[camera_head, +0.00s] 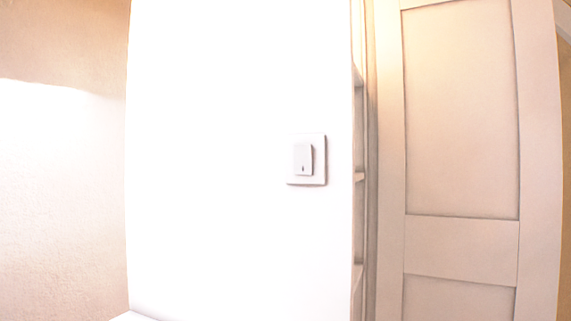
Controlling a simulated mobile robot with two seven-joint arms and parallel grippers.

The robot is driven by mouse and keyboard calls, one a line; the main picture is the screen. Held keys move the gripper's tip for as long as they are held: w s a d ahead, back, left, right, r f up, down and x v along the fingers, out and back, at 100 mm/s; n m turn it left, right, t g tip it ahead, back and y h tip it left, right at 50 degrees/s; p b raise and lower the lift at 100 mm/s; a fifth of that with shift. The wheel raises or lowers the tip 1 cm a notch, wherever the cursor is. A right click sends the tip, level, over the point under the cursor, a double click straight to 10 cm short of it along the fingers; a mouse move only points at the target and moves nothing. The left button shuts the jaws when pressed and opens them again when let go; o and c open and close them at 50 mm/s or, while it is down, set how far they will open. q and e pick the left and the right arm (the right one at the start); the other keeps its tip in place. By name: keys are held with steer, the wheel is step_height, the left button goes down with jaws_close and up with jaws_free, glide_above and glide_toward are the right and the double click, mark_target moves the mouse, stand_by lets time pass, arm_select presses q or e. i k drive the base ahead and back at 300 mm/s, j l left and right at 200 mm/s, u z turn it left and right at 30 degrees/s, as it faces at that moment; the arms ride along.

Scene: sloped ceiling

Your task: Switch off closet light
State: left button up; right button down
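A white light switch (304,158) is on a bright white wall panel (225,160), right of the middle of the head view. It has a square plate (319,180) and a raised rocker with a small dark mark near its lower edge. The rocker stands out from the plate and looks tilted. I cannot tell from this which position is on. The closet lamp itself is not in view. Neither of my grippers is in view.
A panelled door (460,125) stands at the right, beside a narrow gap with shelf edges (359,177). A textured beige wall (60,200) is at the left, with a bright patch of light. Nothing visible stands in front of the switch.

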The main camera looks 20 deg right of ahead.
mark_target(303, 165)
steer(key=j+z, duration=0.1)
steer(key=j, duration=0.45)
steer(key=k+j+z, duration=0.15)
steer(key=j, duration=0.4)
steer(key=j+z, duration=0.1)
steer(key=j, duration=0.4)
steer(key=k, duration=0.05)
